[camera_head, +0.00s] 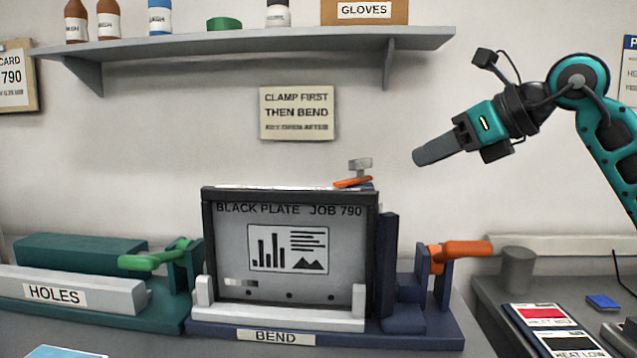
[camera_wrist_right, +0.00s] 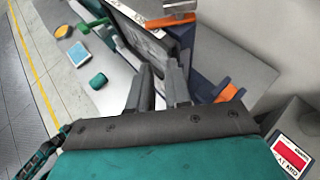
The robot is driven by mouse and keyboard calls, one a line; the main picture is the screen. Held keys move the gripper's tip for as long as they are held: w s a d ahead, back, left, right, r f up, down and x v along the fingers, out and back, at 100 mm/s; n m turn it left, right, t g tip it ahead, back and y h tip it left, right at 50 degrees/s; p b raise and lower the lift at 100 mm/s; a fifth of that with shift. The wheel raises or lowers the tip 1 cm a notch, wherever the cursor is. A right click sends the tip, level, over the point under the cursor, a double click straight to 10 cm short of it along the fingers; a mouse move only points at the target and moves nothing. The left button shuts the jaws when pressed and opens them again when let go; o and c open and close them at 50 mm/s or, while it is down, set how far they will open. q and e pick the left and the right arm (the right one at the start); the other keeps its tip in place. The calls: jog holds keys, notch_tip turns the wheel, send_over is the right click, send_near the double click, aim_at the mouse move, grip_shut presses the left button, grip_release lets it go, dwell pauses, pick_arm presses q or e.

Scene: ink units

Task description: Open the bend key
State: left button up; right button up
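The bend unit, with a blue base labelled BEND (camera_head: 277,337), stands at the centre of the bench and holds an upright framed black plate (camera_head: 235,265). A small orange lever with a grey block (camera_head: 353,182) sits on its top right. An orange handle (camera_head: 465,249) sticks out right from its side bracket; I cannot tell which orange part is the key. Both show in the right wrist view, the top lever (camera_wrist_right: 168,21) and side handle (camera_wrist_right: 227,93). My right gripper (camera_head: 419,158) hangs above and right of the unit, empty, its fingers (camera_wrist_right: 163,72) slightly apart. My left gripper is out of view.
The green HOLES unit (camera_head: 55,294) with a green handle stands at left. A grey cylinder (camera_head: 517,268), cards (camera_head: 548,317) and a blue block (camera_head: 603,302) lie at right. A shelf (camera_head: 250,42) hangs above; the air between shelf and unit is clear.

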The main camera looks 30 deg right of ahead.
jog(key=shift+s, duration=0.15)
jog(key=shift+c, duration=0.7)
jog(key=shift+w+a+f, duration=0.1)
jog(key=shift+w, duration=0.1)
grip_shut()
send_near(351, 182)
jog(key=f, duration=0.1)
jog(key=w+f, duration=0.1)
jog(key=a+f, duration=0.1)
jog(key=shift+w+f+p, duration=0.1)
jog(key=shift+w+p, duration=0.25)
jog(key=shift+p, duration=0.05)
jog(key=shift+w+a+p, duration=0.15)
jog(key=shift+w+p, duration=0.05)
jog(key=shift+w, duration=0.35)
jog(key=shift+w+a+p, duration=0.15)
jog(key=shift+w+a, duration=0.05)
jog(key=shift+w, duration=0.35)
jog(key=shift+w+a, duration=0.1)
jog(key=shift+w, duration=0.25)
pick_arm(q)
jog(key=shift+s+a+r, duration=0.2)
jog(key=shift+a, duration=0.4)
pick_arm(e)
jog(key=shift+w+a, duration=0.1)
jog(key=shift+w, duration=0.15)
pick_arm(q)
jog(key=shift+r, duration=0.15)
